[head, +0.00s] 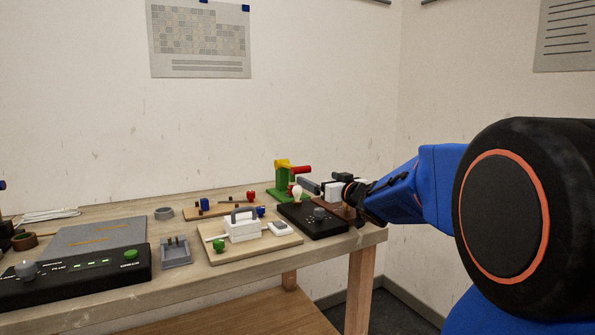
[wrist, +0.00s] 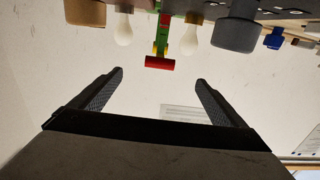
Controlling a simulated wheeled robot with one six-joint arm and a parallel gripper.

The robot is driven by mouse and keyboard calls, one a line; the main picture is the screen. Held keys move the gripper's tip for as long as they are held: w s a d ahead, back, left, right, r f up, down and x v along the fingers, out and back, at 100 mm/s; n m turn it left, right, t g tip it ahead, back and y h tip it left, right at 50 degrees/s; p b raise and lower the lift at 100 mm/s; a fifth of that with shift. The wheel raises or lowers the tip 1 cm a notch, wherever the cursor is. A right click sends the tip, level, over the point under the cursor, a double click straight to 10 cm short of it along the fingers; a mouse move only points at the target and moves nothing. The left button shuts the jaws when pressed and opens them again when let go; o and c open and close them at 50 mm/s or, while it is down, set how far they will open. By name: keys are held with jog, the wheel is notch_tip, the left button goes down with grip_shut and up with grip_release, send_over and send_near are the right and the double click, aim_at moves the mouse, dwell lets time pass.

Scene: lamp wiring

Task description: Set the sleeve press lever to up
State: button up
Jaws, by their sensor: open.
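The sleeve press has a green body (head: 283,186) and a yellow top (head: 285,163), and stands at the back right of the bench. Its red lever handle (head: 301,169) sticks out to the right near the top. The wrist view looks upside down; there the red handle (wrist: 160,63) is a crossbar on the green and yellow press. My gripper (head: 308,184) is beside the press on its right. In the wrist view my gripper (wrist: 159,76) is open and empty, with the handle between and just beyond the fingertips, apart from them.
A white bulb (head: 297,192) is close in front of the press; two bulbs show in the wrist view, one on each side of the handle. A black box (head: 312,222) with a knob lies in front. A wooden board (head: 255,250) with a white block (head: 242,230) is to the left.

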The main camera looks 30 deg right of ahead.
aim_at(299, 169)
jog(key=w, duration=1.5)
jog(key=shift+w+a, duration=0.25)
jog(key=shift+a, duration=0.05)
jog(key=c, duration=1.5)
jog(key=r, duration=0.2)
jog(key=w+r, duration=0.1)
jog(key=r, duration=0.3)
jog(key=shift+w+r, duration=0.15)
jog(key=shift+w, duration=0.2)
jog(key=o, duration=1.5)
jog(key=s, duration=1.7)
jog(key=shift+s+d, duration=0.2)
jog(key=shift+d, duration=0.05)
